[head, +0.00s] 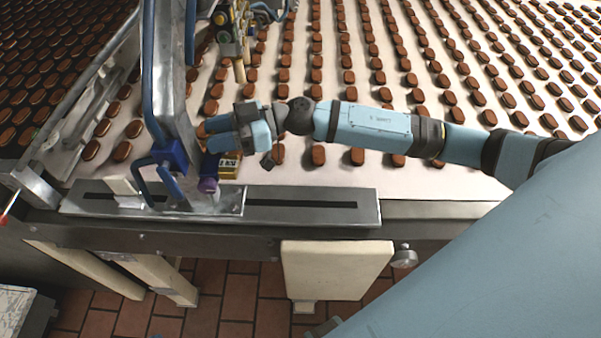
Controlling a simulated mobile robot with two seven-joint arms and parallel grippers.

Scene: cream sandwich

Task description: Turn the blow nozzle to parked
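My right gripper (204,133) reaches in from the right, above the belt, with its fingers pointing left. Its tips are close to the grey upright and a blue block (170,154); I cannot tell if they touch anything or how far apart they are. A bent blue tube (143,178) stands in front of the blue block, over the metal plate. I cannot tell which of these parts is the blow nozzle or which way it points. My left gripper is not in view.
A slotted metal rail (310,194) runs along the front edge of the pale belt (420,185). Rows of brown cream sandwiches cover the belt. A grey upright (170,70) with a blue pipe stands left of the gripper. Valves and fittings (225,35) hang behind it.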

